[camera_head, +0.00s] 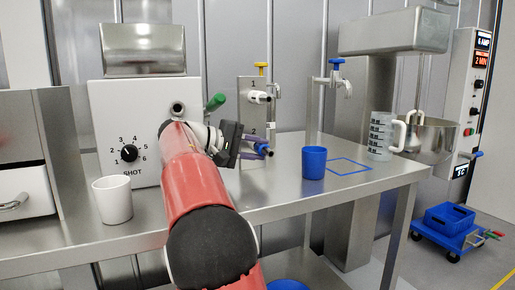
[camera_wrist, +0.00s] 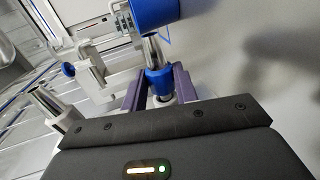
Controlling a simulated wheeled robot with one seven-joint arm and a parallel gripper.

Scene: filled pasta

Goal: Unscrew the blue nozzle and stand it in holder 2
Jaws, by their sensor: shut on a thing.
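The blue nozzle (camera_wrist: 158,78) has a metal tip and sits between the purple fingers of my gripper (camera_wrist: 160,88) in the wrist view. In the head view my gripper (camera_head: 262,149) is shut on the nozzle, to the right of the filling machine and its bare outlet (camera_head: 178,108). The steel holder plate (camera_head: 246,91) carries the numbers 1 and 2. A pale nozzle (camera_head: 259,97) sits by number 1. The holder 2 mark (camera_head: 254,131) shows just above my gripper. My gripper hides the place below it, so I cannot tell whether the nozzle touches holder 2.
A blue cup (camera_head: 314,163) stands right of my gripper, beside a blue square outline (camera_head: 350,166). A clear jug (camera_head: 381,137) and mixer bowl (camera_head: 428,140) are further right. A white cup (camera_head: 113,199) stands left. A blue-handled tap (camera_head: 335,75) rises behind.

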